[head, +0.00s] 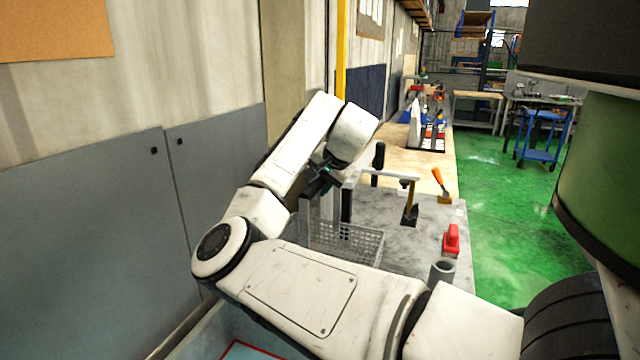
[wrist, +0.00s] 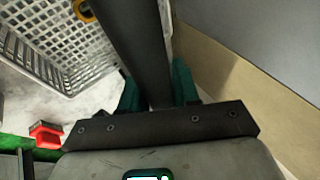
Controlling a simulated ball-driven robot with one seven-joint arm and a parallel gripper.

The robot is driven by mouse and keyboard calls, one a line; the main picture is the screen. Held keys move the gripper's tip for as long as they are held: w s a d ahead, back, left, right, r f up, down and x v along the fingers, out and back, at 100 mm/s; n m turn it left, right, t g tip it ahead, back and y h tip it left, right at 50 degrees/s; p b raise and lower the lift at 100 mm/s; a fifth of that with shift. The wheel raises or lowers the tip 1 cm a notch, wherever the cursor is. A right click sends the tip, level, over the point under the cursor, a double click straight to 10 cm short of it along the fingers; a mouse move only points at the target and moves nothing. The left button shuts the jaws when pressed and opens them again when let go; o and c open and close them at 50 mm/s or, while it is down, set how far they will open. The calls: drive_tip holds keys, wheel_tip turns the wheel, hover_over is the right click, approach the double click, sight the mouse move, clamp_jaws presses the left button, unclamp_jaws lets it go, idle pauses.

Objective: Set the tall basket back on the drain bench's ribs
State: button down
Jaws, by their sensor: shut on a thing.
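The grey mesh basket (head: 362,245) is in the middle of the head view, partly behind my arm. Its open lattice wall (wrist: 52,50) fills the upper left of the wrist view. My gripper (head: 322,182) is above the basket, beside upright grey and dark bars. In the wrist view the teal fingers of my gripper (wrist: 158,92) are shut on a dark bar (wrist: 130,40), which looks like the basket's handle. The basket's underside is hidden, so I cannot tell whether it touches anything. I cannot make out the drain bench's ribs.
A grey worktop (head: 420,232) holds a red block (head: 451,240), a grey tube (head: 441,270) and an orange-handled tool (head: 440,185). Grey wall panels (head: 80,220) stand close on the left. Green floor (head: 510,220) is open on the right.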

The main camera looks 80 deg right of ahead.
drive_tip(key=shift+f, duration=0.4)
idle(0.3)
drive_tip(key=c, duration=1.1)
unclamp_jaws()
drive_tip(key=o, duration=0.3)
drive_tip(key=shift+o, duration=0.2)
drive_tip(key=shift+f, duration=0.15)
drive_tip(key=b+v, duration=0.2)
drive_tip(key=v, duration=0.9)
